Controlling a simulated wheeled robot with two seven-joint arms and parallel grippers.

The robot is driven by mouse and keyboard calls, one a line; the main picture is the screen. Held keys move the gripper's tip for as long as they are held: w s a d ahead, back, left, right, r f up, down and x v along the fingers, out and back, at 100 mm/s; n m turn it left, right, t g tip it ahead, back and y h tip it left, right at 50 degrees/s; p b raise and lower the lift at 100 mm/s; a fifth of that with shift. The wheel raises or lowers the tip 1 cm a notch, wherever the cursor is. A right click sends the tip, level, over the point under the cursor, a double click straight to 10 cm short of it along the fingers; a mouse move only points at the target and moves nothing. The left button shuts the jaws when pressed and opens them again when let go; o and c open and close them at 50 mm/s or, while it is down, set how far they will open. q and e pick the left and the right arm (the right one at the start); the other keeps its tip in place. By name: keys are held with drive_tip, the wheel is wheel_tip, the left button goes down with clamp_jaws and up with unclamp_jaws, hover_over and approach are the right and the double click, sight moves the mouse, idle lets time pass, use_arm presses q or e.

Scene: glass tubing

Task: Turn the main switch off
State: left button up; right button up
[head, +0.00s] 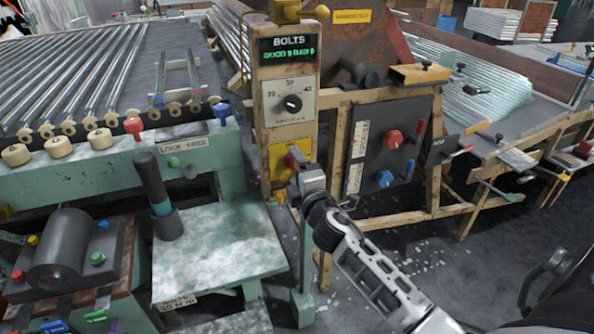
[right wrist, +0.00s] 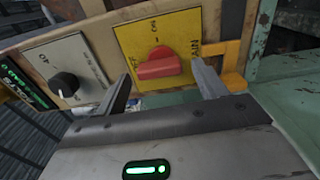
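The main switch is a red rotary knob on a yellow plate (head: 278,165) low on the wooden post; my right gripper partly covers it in the head view. In the right wrist view the red knob (right wrist: 158,66) shows clearly on its yellow plate (right wrist: 185,28), with small lettering partly readable as "ON" and "MAIN". My right gripper (head: 297,168) is at the plate. Its two fingers (right wrist: 161,82) are apart, one on each side of the red knob, with nothing held. Whether they touch the knob I cannot tell. My left gripper is not in view.
Above the switch are a black dial on a pale plate (head: 291,102) and a green-lettered "BOLTS" display (head: 288,49). To the right stands a dark panel (head: 405,150) with red and blue knobs. A green machine bench (head: 225,250) lies left of my right arm.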

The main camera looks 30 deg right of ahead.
use_arm(q)
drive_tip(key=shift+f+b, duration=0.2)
drive_tip(key=shift+b, duration=0.5)
use_arm(e)
drive_tip(key=v, duration=1.6)
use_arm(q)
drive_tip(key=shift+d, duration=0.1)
use_arm(e)
drive_tip(key=shift+a, duration=0.1)
use_arm(q)
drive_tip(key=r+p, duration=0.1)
drive_tip(key=p, duration=0.4)
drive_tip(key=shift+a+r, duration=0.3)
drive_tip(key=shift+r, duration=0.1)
use_arm(e)
drive_tip(key=s+a+f+m+g+y, duration=0.3)
drive_tip(key=s+a+f+m, duration=0.1)
drive_tip(key=a, duration=0.4)
drive_tip(key=s+a+f+m+g+y, duration=0.4)
drive_tip(key=s+a+f+m, duration=0.1)
drive_tip(key=a+m, duration=0.3)
drive_tip(key=shift+f+m, duration=0.5)
drive_tip(key=shift+m, duration=0.3)
